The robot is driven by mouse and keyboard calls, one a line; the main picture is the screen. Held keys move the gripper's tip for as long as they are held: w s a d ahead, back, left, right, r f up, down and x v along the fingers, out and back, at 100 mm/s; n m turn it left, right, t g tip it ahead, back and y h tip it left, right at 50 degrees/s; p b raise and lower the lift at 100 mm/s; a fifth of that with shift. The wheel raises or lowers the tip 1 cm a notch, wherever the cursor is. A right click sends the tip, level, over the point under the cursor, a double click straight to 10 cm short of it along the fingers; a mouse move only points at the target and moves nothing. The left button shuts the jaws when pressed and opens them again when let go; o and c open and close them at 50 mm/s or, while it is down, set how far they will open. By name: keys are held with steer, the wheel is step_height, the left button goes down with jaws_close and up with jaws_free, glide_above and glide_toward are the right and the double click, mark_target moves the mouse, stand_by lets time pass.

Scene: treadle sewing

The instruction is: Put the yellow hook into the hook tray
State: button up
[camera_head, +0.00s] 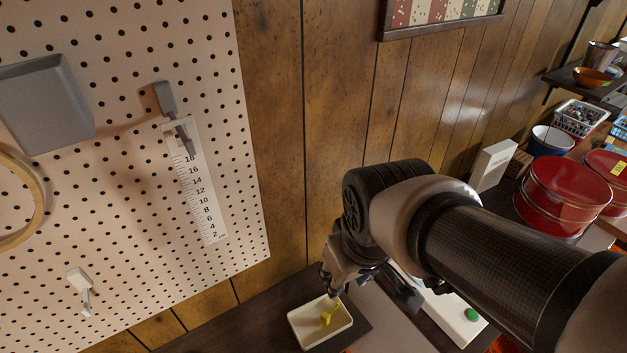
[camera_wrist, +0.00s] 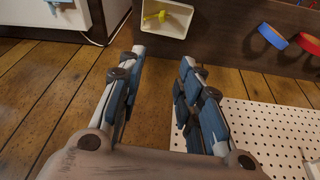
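The yellow hook (camera_head: 328,316) lies inside the cream hook tray (camera_head: 296,318), on its floor. In the wrist view, the hook (camera_wrist: 156,16) also shows within the rim of the tray (camera_wrist: 178,30) at the top. My gripper (camera_wrist: 159,60) is open, its two fingers spread apart with nothing between them. In the head view, my gripper (camera_head: 335,284) is just behind and above the tray, close to the hook in that picture. In the wrist view the hook is beyond the fingertips and apart from them.
The tray sits on a dark surface (camera_head: 258,318). A pegboard (camera_head: 110,215) on the left holds a ruler (camera_head: 201,200), a grey holder (camera_head: 48,103) and a white hook (camera_head: 80,281). Red tins (camera_head: 560,195) and a white box (camera_head: 493,165) stand at the right.

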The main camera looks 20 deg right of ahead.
steer(key=s+r+m+t, duration=0.1)
steer(key=s+r+m, duration=0.1)
steer(key=s+r, duration=0.2)
steer(key=shift+s, duration=0.95)
steer(key=shift+a, duration=0.15)
